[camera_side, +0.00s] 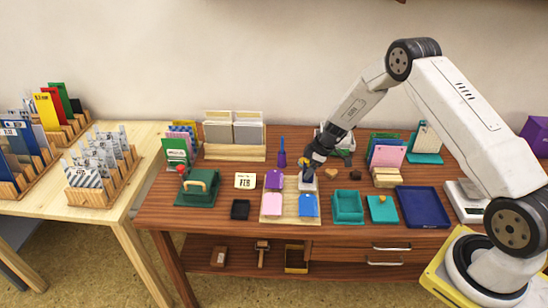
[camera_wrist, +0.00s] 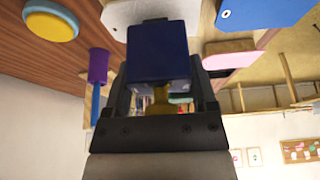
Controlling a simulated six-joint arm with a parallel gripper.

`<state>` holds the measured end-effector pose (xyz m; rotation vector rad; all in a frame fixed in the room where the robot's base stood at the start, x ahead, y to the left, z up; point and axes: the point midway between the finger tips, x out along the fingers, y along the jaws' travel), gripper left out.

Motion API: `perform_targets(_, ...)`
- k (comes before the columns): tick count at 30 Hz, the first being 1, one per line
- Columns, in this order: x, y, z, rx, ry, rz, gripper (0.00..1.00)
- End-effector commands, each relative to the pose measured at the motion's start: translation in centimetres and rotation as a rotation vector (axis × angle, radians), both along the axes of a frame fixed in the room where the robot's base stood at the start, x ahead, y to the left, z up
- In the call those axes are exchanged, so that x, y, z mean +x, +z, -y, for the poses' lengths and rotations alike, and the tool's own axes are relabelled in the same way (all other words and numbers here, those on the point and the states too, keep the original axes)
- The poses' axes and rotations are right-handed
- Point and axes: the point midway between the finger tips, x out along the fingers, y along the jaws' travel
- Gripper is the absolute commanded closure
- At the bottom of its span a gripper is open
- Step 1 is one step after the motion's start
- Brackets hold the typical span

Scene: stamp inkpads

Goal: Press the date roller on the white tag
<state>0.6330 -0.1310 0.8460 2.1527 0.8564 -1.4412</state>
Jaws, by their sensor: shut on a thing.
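The white tag (camera_side: 307,184) lies on a pale wooden board (camera_side: 290,207) on the brown table, at the board's far right. My gripper (camera_side: 309,171) is right above it, pointing down. In the wrist view my gripper (camera_wrist: 158,85) is shut on a blue block with a brass part, which appears to be the date roller (camera_wrist: 157,52). A white surface, likely the tag, shows beside the block (camera_wrist: 115,14) and is mostly hidden by it. I cannot tell whether the roller touches the tag.
A purple-handled tool (camera_side: 282,157) stands behind. A black pad (camera_side: 240,209) lies left; a teal tray (camera_side: 348,206) and a navy tray (camera_side: 423,206) lie right.

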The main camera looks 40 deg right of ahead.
Motion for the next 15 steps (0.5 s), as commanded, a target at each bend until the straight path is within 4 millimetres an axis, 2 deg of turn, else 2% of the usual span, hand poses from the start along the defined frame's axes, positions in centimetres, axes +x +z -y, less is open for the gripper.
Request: perform_targets(15, 0.07, -0.40, 0.02, 0.000, 0.000, 0.001, 0.95)
